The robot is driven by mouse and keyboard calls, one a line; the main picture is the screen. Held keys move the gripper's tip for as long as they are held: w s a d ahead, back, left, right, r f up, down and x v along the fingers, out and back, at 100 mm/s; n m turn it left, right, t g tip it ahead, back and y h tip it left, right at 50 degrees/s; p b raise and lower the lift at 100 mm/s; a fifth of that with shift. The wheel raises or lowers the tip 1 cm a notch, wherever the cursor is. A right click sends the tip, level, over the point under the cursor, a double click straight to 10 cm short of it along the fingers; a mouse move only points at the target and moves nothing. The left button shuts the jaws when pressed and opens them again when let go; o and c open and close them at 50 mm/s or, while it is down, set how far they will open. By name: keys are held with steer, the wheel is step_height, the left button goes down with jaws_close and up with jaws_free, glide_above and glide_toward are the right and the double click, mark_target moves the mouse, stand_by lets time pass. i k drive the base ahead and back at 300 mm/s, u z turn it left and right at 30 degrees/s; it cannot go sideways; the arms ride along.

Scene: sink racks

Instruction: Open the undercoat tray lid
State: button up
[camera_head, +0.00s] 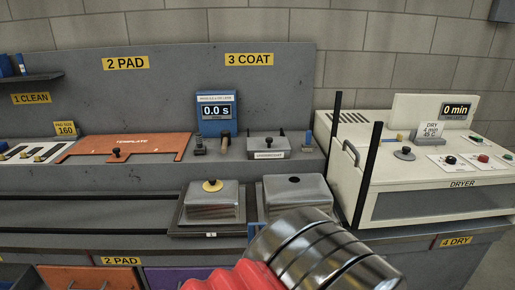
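A small grey tray (267,145) with a black knob on top stands on the back ledge below the "3 COAT" sign. It has a white label on its front, too small to read surely, which may be the undercoat label. Its lid looks shut. My arm's banded metal and red parts fill the bottom middle of the view, in front of the counter. My gripper's fingers do not show, so I cannot see whether they hold anything.
Two grey covered boxes, one with a yellow knob (212,202) and one with a dark round spot (297,192), stand in front of the ledge. Black posts (366,175) and the white dryer (440,165) are at right.

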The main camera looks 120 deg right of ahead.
mark_target(262, 143)
steer(key=u, duration=0.25)
steer(key=i, duration=0.25)
steer(key=z, duration=4.75)
